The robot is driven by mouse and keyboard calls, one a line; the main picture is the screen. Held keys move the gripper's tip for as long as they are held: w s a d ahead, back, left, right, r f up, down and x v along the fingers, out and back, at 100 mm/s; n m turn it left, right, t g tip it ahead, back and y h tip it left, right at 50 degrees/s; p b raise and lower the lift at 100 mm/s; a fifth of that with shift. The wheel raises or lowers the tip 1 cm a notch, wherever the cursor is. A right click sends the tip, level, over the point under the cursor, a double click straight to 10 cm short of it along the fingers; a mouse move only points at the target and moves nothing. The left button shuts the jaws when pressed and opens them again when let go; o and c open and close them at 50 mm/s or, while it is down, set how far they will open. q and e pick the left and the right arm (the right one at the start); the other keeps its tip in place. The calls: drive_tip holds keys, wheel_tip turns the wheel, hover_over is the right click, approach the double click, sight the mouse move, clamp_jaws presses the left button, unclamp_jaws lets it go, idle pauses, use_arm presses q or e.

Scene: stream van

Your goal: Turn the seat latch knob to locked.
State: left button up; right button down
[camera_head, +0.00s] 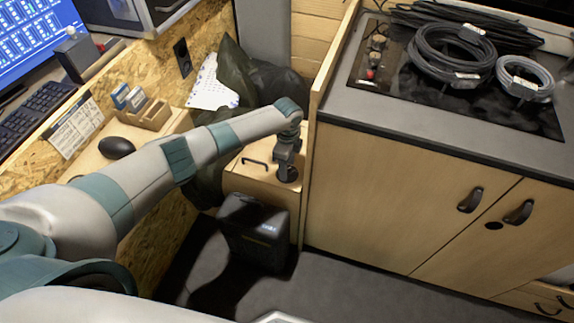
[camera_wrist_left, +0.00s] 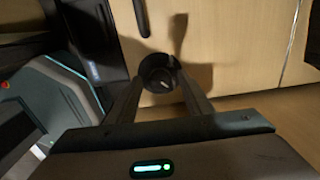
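The seat latch knob is a round black knob with a short white mark, on a light wooden panel (camera_head: 238,183). In the left wrist view the knob (camera_wrist_left: 155,70) shows between the two finger ends. In the head view its dark round shape (camera_head: 288,175) shows just under the gripper. My left gripper (camera_head: 285,160) points down at it from above. In the left wrist view the fingers of my left gripper (camera_wrist_left: 159,82) stand apart, one on each side of the knob. I cannot tell whether they touch it. My right gripper is not in view.
A black box (camera_head: 255,232) stands on the floor in front of the panel. A black handle (camera_head: 256,161) is left of the knob. A wooden cabinet (camera_head: 400,195) rises close on the right, with cable coils (camera_head: 455,55) on top. Dark floor lies in front.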

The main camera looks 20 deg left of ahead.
use_arm(q)
drive_tip(key=shift+r, duration=0.75)
wheel_tip(320, 180, up, 16)
idle(0.3)
